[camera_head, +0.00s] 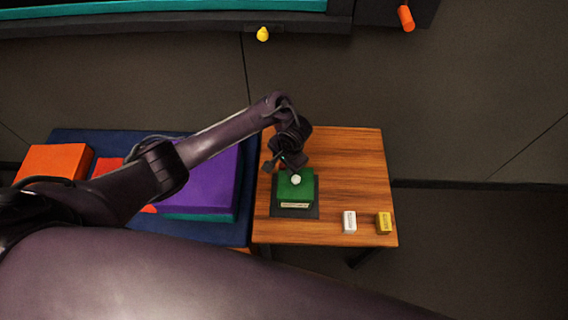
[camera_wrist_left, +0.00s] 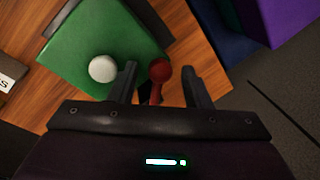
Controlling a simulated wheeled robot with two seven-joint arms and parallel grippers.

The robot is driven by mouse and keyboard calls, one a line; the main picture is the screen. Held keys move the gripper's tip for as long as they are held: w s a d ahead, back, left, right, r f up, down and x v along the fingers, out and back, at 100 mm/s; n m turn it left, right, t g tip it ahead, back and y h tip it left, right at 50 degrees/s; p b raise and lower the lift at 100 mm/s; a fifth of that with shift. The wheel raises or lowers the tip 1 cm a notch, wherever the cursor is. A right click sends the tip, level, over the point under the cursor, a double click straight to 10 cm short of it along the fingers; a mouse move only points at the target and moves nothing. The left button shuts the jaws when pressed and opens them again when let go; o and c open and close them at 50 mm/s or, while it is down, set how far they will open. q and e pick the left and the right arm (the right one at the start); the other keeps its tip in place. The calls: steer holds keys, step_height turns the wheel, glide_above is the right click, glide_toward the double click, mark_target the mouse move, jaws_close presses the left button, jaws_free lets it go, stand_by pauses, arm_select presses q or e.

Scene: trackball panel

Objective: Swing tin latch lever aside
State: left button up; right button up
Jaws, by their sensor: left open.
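A green box (camera_head: 289,189) with a white ball (camera_head: 296,179) on top sits on a dark base plate (camera_head: 308,212) on the wooden table. In the left wrist view, the green box (camera_wrist_left: 85,40) and white ball (camera_wrist_left: 103,69) are at upper left. A dark red lever with a round knob (camera_wrist_left: 159,70) stands at the box's edge, between my left gripper's fingers. My left gripper (camera_wrist_left: 162,84) is open around the lever, with gaps visible on both sides. In the head view, my left gripper (camera_head: 280,164) is just behind the box. My right gripper is not in view.
A white labelled block (camera_head: 349,222) and a yellow block (camera_head: 384,223) stand at the front right of the wooden table (camera_head: 350,165). To the left, a blue surface (camera_head: 75,142) holds a purple block (camera_head: 213,184) and orange blocks (camera_head: 52,162). The table's back right is clear.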

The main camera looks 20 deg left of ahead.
arm_select(q)
jaws_close()
